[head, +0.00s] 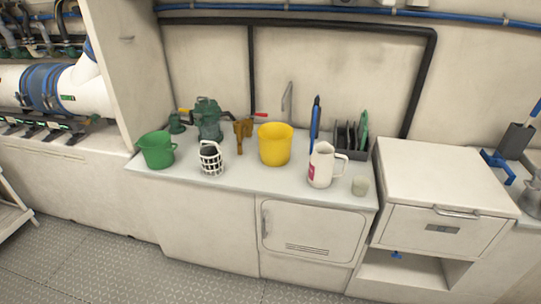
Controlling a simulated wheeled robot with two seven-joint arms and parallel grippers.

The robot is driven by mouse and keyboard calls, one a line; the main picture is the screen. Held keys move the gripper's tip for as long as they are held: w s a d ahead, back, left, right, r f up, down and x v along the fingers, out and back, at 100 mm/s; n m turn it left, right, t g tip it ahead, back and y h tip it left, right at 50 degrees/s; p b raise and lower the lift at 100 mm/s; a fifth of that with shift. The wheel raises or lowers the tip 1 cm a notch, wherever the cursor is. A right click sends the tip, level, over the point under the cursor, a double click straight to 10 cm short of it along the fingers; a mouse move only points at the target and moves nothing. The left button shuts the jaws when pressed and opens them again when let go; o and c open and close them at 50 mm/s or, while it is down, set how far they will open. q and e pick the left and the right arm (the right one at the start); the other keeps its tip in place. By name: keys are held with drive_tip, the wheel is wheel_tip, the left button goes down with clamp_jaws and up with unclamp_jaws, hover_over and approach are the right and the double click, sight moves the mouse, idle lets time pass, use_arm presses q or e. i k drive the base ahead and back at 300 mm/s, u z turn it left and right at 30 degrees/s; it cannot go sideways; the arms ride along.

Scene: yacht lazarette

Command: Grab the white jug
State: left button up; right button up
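The white jug (320,168) stands upright near the front edge of the counter (238,190), right of its middle. It has a pink-red label low on its left side. Its handle is on the right side. Neither of my grippers shows in the head view.
A yellow bucket (274,146) stands left of and behind the jug. A white basket (210,160) and a green bucket (157,150) stand further left. A cabinet (440,190) adjoins the counter on the right.

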sight(322, 163)
drive_tip(key=u, duration=0.05)
drive_tip(key=i, duration=1.2)
drive_tip(key=z, duration=0.55)
